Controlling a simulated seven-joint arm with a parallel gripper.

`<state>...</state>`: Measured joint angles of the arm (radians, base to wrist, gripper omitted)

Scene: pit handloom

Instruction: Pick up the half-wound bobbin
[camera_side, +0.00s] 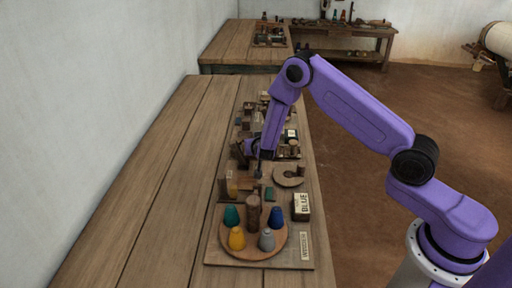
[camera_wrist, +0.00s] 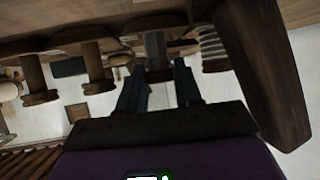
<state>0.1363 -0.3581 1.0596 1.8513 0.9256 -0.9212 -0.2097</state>
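My gripper (camera_wrist: 160,64) is open, with its two dark fingers apart in the wrist view. Straight ahead, between the fingertips, is a bobbin with a grey middle (camera_wrist: 155,46) and a brown flange; it may be the half-wound bobbin. I see no grip on it, and the exact gap is unclear. Two plain brown bobbins (camera_wrist: 95,66) and (camera_wrist: 36,78) stand to its left in that view. In the side view my gripper (camera_side: 254,152) is low over the cluttered middle of the bench, and the bobbins near it are too small to tell apart.
A large dark wooden piece (camera_wrist: 265,65) stands close on the right in the wrist view. In the side view, a round tray (camera_side: 236,252) holds coloured cones and a brown cylinder. A box marked BLUE (camera_side: 301,207) stands nearby. The bench's left side (camera_side: 150,190) is clear.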

